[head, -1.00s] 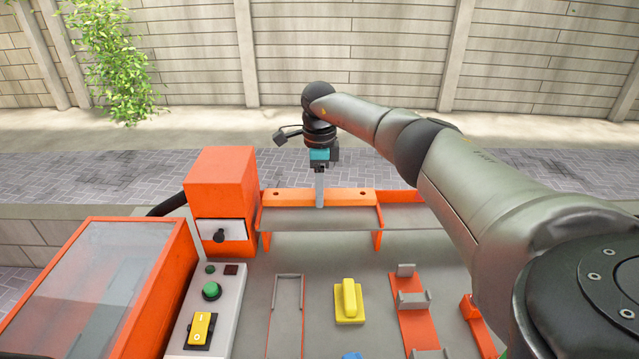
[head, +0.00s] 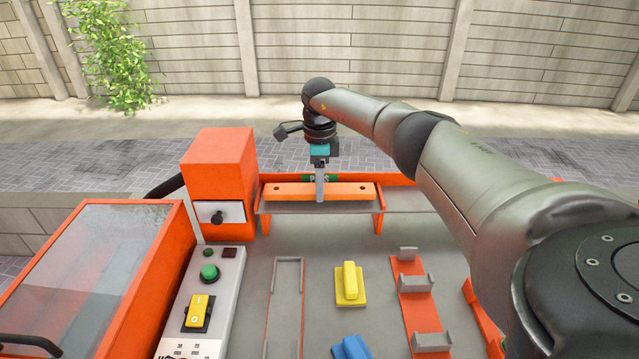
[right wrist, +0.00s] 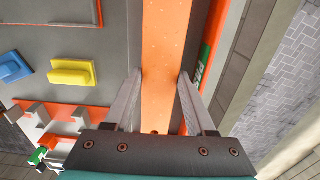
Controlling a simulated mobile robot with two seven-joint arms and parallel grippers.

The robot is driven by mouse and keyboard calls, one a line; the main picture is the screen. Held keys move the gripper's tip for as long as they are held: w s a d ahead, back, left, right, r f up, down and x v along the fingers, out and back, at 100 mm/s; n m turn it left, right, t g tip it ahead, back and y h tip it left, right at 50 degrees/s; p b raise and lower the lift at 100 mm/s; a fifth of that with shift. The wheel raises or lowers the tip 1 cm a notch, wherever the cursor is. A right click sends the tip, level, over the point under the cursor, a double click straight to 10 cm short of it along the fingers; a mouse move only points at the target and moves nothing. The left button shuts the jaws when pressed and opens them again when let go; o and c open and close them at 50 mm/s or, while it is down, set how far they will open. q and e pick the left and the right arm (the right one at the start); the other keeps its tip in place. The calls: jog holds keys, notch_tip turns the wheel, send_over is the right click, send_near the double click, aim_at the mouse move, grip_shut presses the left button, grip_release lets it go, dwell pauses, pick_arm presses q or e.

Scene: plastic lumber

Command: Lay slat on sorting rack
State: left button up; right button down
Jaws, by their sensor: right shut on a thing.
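The slat is an orange plank (head: 345,191) with a hole near each end. It lies level, lengthwise along the sorting rack (head: 285,208), a grey shelf on orange legs with an orange back wall. My right gripper (head: 320,198) is shut on the slat at its middle. In the right wrist view the two fingers (right wrist: 160,82) press the slat's edges (right wrist: 167,45) from both sides. The slat is at or just above the shelf; I cannot tell whether it touches. A green label (head: 318,178) shows on the back wall behind it. My left gripper is out of view.
An orange box with a drawer (head: 220,175) stands close left of the rack. In front are a control panel (head: 205,300), a yellow block (head: 350,285), a blue block (head: 352,347) and an orange strip with grey brackets (head: 416,300).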

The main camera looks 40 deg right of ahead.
jog(key=shift+f+b, duration=0.4)
jog(key=shift+f, duration=0.2)
jog(key=shift+c, duration=0.7)
grip_release()
notch_tip(320, 180, up, 15)
jog(key=p, duration=0.1)
jog(key=shift+p, duration=0.4)
jog(key=shift+r, duration=0.1)
